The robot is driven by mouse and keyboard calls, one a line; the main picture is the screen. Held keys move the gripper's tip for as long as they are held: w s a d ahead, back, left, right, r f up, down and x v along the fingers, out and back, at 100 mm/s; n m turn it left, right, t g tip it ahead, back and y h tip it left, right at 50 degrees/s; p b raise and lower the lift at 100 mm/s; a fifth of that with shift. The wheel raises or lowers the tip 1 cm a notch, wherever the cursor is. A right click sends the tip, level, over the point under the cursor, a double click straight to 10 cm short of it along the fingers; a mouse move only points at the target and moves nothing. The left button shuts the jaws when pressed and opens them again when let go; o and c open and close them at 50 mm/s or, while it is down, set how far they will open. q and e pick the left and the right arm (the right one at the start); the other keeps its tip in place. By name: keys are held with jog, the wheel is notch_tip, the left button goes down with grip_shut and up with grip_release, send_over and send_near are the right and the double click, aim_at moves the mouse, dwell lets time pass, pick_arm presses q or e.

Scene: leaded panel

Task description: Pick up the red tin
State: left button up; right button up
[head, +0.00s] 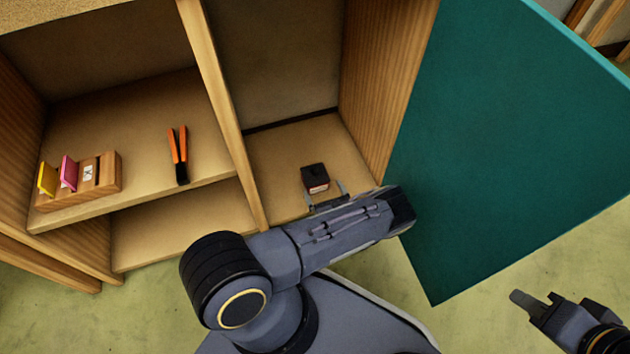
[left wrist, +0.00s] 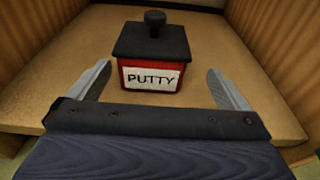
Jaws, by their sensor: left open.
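The red tin (head: 316,184) stands upright on the floor of the right-hand cabinet compartment. It has a black lid with a knob and a white label reading PUTTY, clear in the left wrist view (left wrist: 152,60). My left gripper (head: 326,196) is open at the front of the compartment. In the left wrist view its two fingers (left wrist: 160,88) point at the tin, one towards each side, with gaps between them and the tin. My right gripper (head: 533,300) is at the lower right, outside the cabinet and far from the tin; its fingers look apart.
A teal door (head: 500,150) stands open to the right of the compartment. A wooden divider (head: 222,100) is on its left. The left shelf holds orange-handled pliers (head: 178,155) and a wooden block (head: 105,175) with yellow and pink cards. The compartment behind the tin is clear.

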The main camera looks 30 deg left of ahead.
aim_at(315, 178)
pick_arm(q)
jog(key=shift+x, duration=1)
jog(key=b+x, duration=0.2)
jog(key=x, duration=0.1)
jog(key=b+x, duration=0.1)
jog(key=shift+s+a+f, duration=0.2)
jog(key=shift+s+a, duration=0.1)
jog(key=shift+a, duration=0.1)
jog(key=shift+w+a, duration=0.2)
jog(key=shift+r, duration=0.15)
jog(key=c, duration=2.1)
